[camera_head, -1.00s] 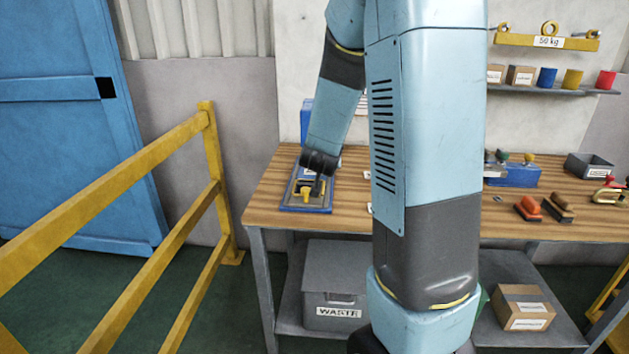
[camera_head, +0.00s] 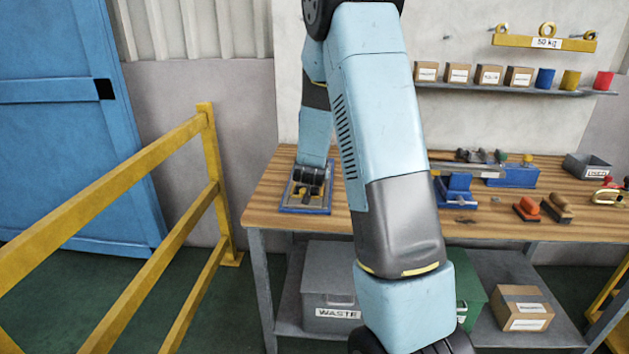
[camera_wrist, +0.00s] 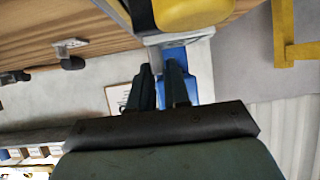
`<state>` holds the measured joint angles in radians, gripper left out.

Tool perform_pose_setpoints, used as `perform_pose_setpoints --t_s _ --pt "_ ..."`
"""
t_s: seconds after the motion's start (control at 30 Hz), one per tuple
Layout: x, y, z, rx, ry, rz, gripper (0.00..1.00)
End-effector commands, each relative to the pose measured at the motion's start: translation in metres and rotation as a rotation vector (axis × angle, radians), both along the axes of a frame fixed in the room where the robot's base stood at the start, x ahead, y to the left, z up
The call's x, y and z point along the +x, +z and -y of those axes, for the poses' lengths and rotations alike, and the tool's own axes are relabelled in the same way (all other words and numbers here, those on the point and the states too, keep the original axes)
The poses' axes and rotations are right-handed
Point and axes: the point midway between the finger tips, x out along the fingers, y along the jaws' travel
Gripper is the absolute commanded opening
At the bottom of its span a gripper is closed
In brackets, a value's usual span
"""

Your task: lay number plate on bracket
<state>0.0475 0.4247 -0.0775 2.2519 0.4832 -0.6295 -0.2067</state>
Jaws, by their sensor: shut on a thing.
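My gripper (camera_head: 308,182) is low over the blue-edged fixture (camera_head: 303,210) at the bench's left end, and its wrist hides much of the fixture. Yellow parts (camera_head: 300,191) stand on the fixture. In the wrist view my gripper (camera_wrist: 160,68) is shut on a pale grey piece (camera_wrist: 168,38), which seems to be the number plate seen edge-on. A rounded yellow part (camera_wrist: 195,12) is close beyond the fingertips. I cannot pick out the bracket for certain, nor tell whether the held piece touches the fixture.
The wooden bench (camera_head: 270,190) has a blue stand (camera_head: 455,190), stamps (camera_head: 528,209) and a grey bin (camera_head: 587,167) on its right. A yellow railing (camera_head: 150,160) runs along the left. A grey waste box (camera_head: 325,285) is below.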

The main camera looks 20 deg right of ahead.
Motion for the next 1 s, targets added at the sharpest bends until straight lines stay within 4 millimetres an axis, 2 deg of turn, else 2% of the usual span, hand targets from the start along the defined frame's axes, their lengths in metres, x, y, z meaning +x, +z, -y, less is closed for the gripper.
perform_pose_setpoints --t_s 0.2,0.57,0.6,0.87,1.0 --pt "0.0 -0.028 0.001 0.0 -0.001 -0.004 0.0" --pt "0.0 -0.032 0.0 -0.001 0.0 0.0 0.0" --pt "0.0 -0.033 0.0 0.0 0.0 -0.001 0.17" --pt "0.0 -0.032 0.0 0.0 0.0 -0.001 0.42" --pt "0.0 -0.032 0.0 0.0 0.0 -0.001 0.42"
